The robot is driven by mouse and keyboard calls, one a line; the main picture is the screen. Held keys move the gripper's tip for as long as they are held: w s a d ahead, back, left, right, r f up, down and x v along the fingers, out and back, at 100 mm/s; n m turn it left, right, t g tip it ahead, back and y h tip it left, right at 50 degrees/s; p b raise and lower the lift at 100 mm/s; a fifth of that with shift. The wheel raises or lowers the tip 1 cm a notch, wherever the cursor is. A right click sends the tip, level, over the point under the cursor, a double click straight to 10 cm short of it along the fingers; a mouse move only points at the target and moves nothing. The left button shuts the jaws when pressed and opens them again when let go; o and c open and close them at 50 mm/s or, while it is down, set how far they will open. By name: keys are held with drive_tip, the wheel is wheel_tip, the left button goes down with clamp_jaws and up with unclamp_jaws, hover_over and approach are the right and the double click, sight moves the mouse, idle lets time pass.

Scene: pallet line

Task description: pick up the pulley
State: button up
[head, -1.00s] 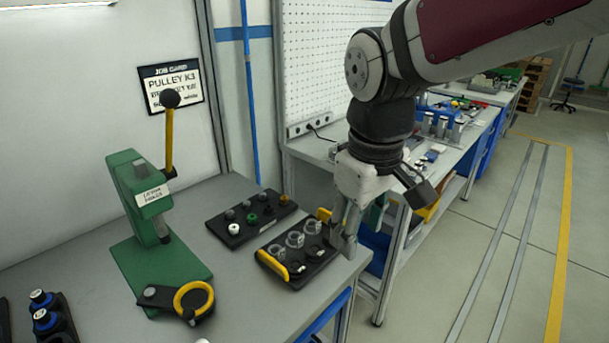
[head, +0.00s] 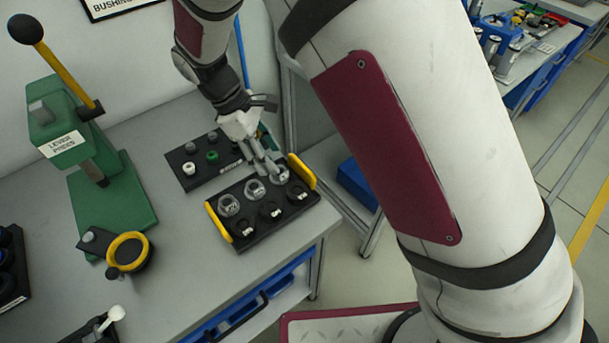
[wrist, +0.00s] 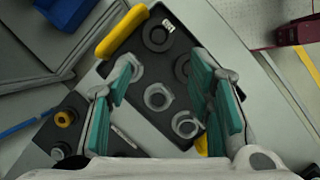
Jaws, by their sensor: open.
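A black tray (head: 246,236) with yellow handles sits on the bench. It holds a row of grey metal ring-shaped parts, which look like pulleys, and a row of black rings with small labels. One grey pulley (head: 229,205) is at the left, one (head: 255,190) is in the middle, and one beside my fingers is partly hidden. My gripper (head: 265,168) points down at the tray's back right, open and empty. In the wrist view, its teal-padded fingers (wrist: 165,85) are spread above the tray, with a grey pulley (wrist: 158,97) showing between them.
A smaller dark tray (head: 192,182) of small parts lies behind and left. A green lever press (head: 110,195) stands left, with a yellow ring fixture (head: 126,250) before it. My arm fills the right of the head view.

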sight(297, 191)
drive_tip(key=p+x, duration=0.2)
drive_tip(key=x, duration=1.1)
drive_tip(key=shift+d+f+p, duration=0.25)
drive_tip(key=shift+f+p, duration=0.05)
drive_tip(key=shift+f, duration=0.05)
drive_tip(key=c, duration=0.9)
drive_tip(key=shift+r, duration=0.2)
